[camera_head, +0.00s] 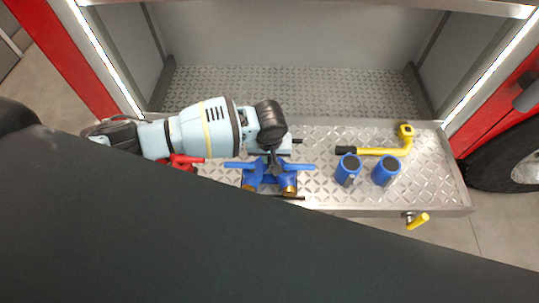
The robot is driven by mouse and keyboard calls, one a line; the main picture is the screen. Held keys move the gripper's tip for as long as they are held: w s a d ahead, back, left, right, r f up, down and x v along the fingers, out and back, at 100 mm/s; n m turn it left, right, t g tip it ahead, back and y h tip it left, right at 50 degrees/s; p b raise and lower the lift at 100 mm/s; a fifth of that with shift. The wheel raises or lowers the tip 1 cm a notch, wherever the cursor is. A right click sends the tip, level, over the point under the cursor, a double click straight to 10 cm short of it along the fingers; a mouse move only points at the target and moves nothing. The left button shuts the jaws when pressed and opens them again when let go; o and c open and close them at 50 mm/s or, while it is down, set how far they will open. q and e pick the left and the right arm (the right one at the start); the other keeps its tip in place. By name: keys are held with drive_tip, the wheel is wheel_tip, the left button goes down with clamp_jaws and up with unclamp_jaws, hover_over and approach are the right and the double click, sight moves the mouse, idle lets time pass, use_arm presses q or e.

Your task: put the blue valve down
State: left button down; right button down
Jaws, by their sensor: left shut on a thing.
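The blue valve (270,180) has two blue handles spread to the left and right and brass-coloured ends at its lower side. It is at the front middle of the diamond-plate metal shelf (435,180). My left gripper (272,158) comes in from the left above the valve and is shut on its upper middle part. The wrist and a dark foreground shape hide some of the valve and the shelf edge below it. I cannot tell whether the valve touches the shelf. My right gripper is not in view.
A red part (186,161) lies partly under my left arm. A yellow-handled tap (417,221) sticks out at the front edge. The shelf's right end is clear.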

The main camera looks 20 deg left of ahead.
use_arm(q)
drive_tip(key=c, duration=1.9)
unclamp_jaws()
drive_tip(key=o, duration=0.4)
drive_tip(key=shift+o, duration=0.2)
